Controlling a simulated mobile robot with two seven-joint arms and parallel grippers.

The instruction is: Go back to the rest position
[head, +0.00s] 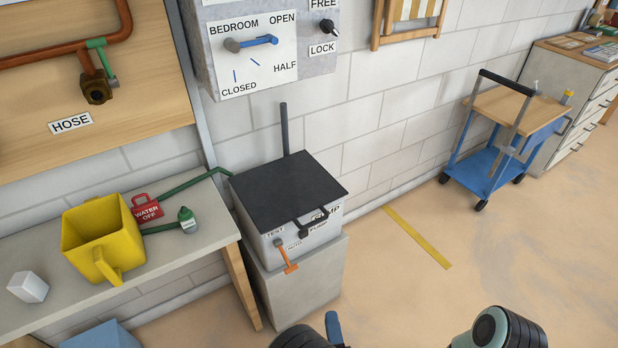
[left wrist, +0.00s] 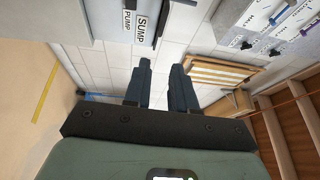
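My left gripper (head: 334,328) shows only in part at the bottom edge of the head view, in front of the sump pump box and apart from it. In the left wrist view the two dark fingers of my left gripper (left wrist: 160,82) stand apart with an empty gap between them. My right gripper is not in view; only a dark, rounded part of my arm shows at the bottom right of the head view.
The grey sump pump box (head: 290,185) with a black lid stands on a block by the wall. A yellow bucket (head: 95,240) and a red tag (head: 146,208) are on the left bench. A blue cart (head: 495,172) stands at right. The floor between is clear.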

